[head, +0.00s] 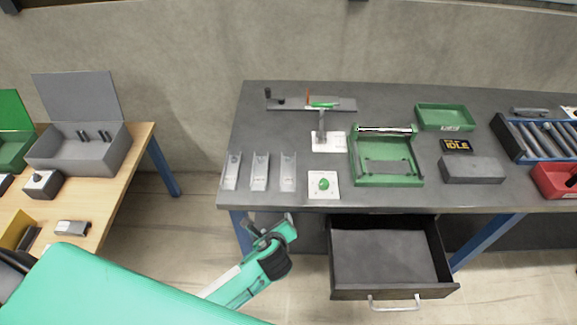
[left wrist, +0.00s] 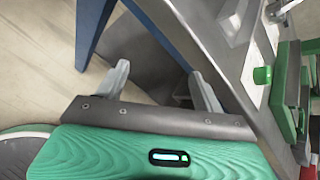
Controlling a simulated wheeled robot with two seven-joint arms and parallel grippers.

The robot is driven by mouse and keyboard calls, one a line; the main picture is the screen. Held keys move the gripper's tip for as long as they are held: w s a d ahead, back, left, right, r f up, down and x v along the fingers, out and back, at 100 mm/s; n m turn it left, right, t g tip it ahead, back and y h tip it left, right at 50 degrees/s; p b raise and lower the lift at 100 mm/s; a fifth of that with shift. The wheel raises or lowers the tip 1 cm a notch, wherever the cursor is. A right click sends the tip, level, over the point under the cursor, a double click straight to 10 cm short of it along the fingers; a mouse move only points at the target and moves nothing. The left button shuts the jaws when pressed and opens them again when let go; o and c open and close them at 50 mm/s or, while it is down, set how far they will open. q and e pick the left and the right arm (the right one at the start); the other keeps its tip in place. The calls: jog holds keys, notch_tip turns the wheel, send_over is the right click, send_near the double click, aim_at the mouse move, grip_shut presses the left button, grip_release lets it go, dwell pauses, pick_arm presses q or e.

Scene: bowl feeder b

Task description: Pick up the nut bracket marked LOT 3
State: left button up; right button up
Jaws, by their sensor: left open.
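Three pale metal bracket-like pieces lie side by side at the left front of the dark table: a left one (head: 232,170), a middle one (head: 260,171) and a right one (head: 288,171). Any lot marking on them is too small to read, so I cannot tell which is LOT 3. My left gripper (head: 270,226) is open and empty, in front of the table's front edge and below these pieces in the picture. In the left wrist view its two fingers (left wrist: 158,80) stand apart with nothing between them. One pale metal piece (left wrist: 236,20) shows at the top there.
A white plate with a green button (head: 324,184) sits right of the pieces; the button also shows in the left wrist view (left wrist: 262,75). A green fixture (head: 388,178) stands further right. An open drawer (head: 390,288) juts out below the table, right of my gripper.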

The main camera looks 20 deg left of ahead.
aim_at(288, 181)
pick_arm(q)
jog(key=w+d+r+m+t, duration=0.2)
jog(key=w+r+m+t, duration=0.15)
jog(key=r+m, duration=0.5)
jog(key=shift+n+y, duration=0.3)
jog(key=shift+n, duration=0.15)
jog(key=x, duration=0.2)
jog(key=r+p+x, duration=0.1)
jog(key=x, duration=0.4)
jog(key=shift+w+r+p, duration=0.1)
jog(key=shift+w+p, duration=0.25)
jog(key=shift+w, duration=0.1)
jog(key=shift+w+a, duration=0.1)
jog(key=shift+w, duration=0.2)
jog(key=p+x, duration=0.1)
jog(key=x, duration=0.3)
jog(key=shift+s, duration=0.1)
jog(key=shift+w+a+f, duration=0.2)
jog(key=shift+w+f, duration=0.25)
jog(key=shift+w, duration=0.1)
pick_arm(e)
jog(key=r, duration=0.3)
jog(key=shift+a+r, duration=0.3)
jog(key=shift+a, duration=0.05)
